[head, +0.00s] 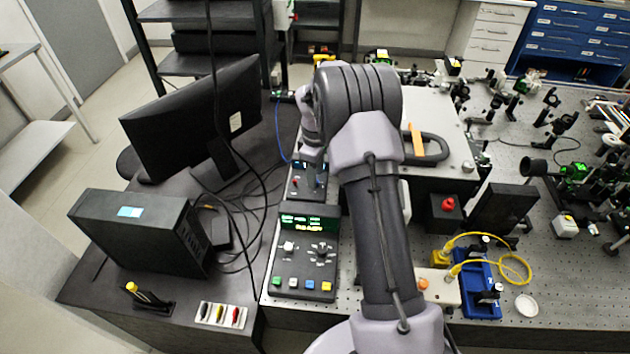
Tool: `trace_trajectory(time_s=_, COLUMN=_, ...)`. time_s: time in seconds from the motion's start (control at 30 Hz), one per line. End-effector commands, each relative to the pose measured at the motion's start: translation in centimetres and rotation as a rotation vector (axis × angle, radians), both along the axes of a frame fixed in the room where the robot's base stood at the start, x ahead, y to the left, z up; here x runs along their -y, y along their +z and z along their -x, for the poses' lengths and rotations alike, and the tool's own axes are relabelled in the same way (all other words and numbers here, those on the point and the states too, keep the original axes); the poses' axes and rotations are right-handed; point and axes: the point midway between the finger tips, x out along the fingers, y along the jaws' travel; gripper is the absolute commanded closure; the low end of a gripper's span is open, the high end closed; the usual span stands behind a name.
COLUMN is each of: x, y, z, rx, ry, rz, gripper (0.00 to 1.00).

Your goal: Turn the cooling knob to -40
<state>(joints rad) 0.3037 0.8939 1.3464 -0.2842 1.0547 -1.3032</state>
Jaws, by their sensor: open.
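A black control box (305,255) with a green lit display stands on the bench left of my arm. It has a white knob (289,247), a dark dial (321,250) with marks around it, and a row of coloured buttons. A smaller box (308,185) behind it has a blue and a red part on its face. Which knob is the cooling knob, and its setting, I cannot read. My gripper (312,172) points down at the smaller box, open, partly hidden by my own wrist. Whether it touches anything there I cannot tell.
A monitor (195,115) and a black computer case (140,232) stand to the left, with loose cables beside them. Optics and a blue mount (478,285) with yellow fibre cover the right side.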

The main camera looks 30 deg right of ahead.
Motion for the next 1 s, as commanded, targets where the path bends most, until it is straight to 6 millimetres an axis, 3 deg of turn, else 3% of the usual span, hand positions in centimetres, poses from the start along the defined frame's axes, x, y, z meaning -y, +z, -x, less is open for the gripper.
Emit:
trace_trajectory(time_s=0.13, x=0.0, y=-1.7, z=0.0, rx=0.0, ry=0.0, rz=0.0, gripper=0.59)
trace_trajectory(time_s=0.4, x=0.0, y=-1.9, z=0.0, rx=0.001, ry=-0.001, rz=-0.001, gripper=0.59)
trace_trajectory(time_s=0.43, x=0.0, y=-1.9, z=0.0, rx=0.001, ry=-0.001, rz=-0.001, gripper=0.61)
trace_trajectory(time_s=0.63, x=0.0, y=-1.9, z=0.0, rx=0.001, ry=-0.001, rz=-0.001, gripper=1.0)
trace_trajectory(time_s=1.0, x=0.0, y=-1.9, z=0.0, rx=0.001, ry=-0.032, rz=-0.001, gripper=1.0)
